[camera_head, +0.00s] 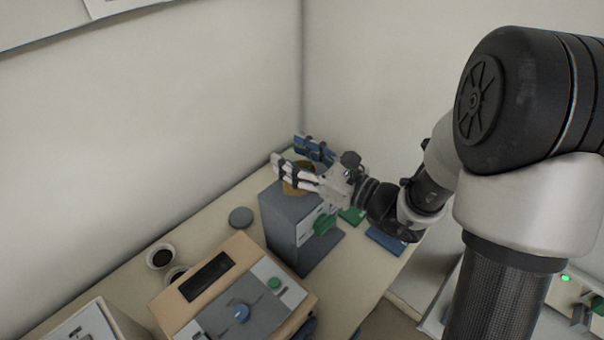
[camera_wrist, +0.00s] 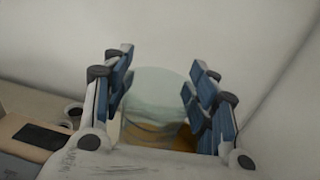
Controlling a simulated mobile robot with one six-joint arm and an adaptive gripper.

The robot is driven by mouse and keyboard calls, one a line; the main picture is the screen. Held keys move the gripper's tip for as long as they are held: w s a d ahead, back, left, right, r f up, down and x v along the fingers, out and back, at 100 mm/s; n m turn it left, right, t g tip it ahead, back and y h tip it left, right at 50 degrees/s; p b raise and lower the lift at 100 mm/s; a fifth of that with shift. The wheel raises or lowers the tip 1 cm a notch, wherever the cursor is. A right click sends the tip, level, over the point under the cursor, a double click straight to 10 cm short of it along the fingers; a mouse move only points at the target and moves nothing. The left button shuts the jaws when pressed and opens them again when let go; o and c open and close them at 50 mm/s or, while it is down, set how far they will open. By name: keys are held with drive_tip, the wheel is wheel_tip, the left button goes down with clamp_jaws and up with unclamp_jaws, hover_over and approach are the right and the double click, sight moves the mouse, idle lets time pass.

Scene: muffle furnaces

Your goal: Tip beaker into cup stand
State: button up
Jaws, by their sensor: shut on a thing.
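My gripper (camera_head: 288,152) is over the top of a grey upright unit (camera_head: 285,228) near the back corner of the bench. In the wrist view its blue-padded fingers (camera_wrist: 160,82) are shut on a clear, pale beaker (camera_wrist: 155,88) between them. The beaker's tilt and contents are hard to make out. An amber-brown round part (camera_head: 293,189) shows at the top of the grey unit, partly hidden by the fingers. Amber also shows under and through the beaker in the wrist view (camera_wrist: 183,140). I cannot tell for sure which part is the cup stand.
Two small white cups with dark insides (camera_head: 161,257) and a grey disc (camera_head: 241,217) lie to the left. A green pad (camera_head: 352,215) and a blue pad (camera_head: 386,241) lie right. Walls close off the back.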

drive_tip(key=shift+r, duration=0.2)
wheel_tip(320, 180, up, 5)
drive_tip(key=p, duration=0.4)
drive_tip(key=shift+f, duration=0.1)
idle(0.4)
